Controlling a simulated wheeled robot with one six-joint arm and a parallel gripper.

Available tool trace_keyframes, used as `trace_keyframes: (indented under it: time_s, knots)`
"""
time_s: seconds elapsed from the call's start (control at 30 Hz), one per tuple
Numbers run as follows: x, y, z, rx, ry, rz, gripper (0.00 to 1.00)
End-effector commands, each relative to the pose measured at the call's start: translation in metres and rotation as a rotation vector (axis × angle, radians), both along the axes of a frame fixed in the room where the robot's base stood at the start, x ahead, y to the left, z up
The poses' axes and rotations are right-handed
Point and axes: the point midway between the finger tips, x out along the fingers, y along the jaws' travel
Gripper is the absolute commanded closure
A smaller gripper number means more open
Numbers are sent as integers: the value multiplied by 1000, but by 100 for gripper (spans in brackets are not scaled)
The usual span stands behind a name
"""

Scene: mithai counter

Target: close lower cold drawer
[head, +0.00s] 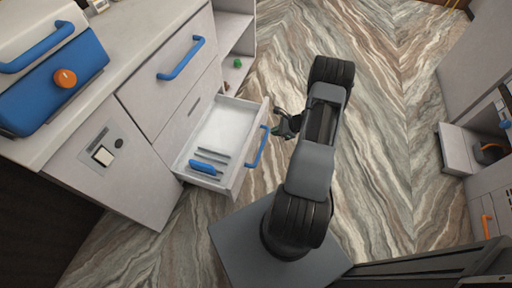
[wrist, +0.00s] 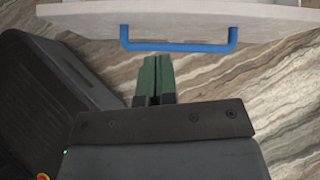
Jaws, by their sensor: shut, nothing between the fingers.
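The lower drawer (head: 227,130) is pulled out from the white cabinet at the left in the head view. A blue bar handle (head: 258,147) is on its front panel, and a small blue item (head: 207,168) lies inside near one end. My gripper (head: 281,126) is just outside the drawer front, beside the handle. In the wrist view the green fingers of my gripper (wrist: 153,76) are together and empty. They point at the blue handle (wrist: 178,46) and the drawer front (wrist: 185,19), with a small gap visible. I cannot tell the exact distance.
A closed upper drawer with a blue handle (head: 181,58) sits above. A blue box with an orange knob (head: 65,78) stands on the counter. Open shelves with a green item (head: 237,63) are behind. Another open drawer (head: 459,148) is at the right. The marbled floor between is clear.

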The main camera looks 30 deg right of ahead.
Motion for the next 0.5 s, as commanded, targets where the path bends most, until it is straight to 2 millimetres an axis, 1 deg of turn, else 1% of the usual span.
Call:
trace_keyframes:
  time_s: [0.03,0.1,0.2,0.27,0.37,0.5]
  knots:
    - [-4,-6,-23,24,13,-48,100]
    - [-8,-11,-39,48,24,-98,100]
    - [-10,-14,-54,69,34,-142,100]
    - [-9,-13,-61,75,37,-154,100]
    - [-3,-7,-71,79,39,-160,100]
    - [10,6,-89,79,39,-157,100]
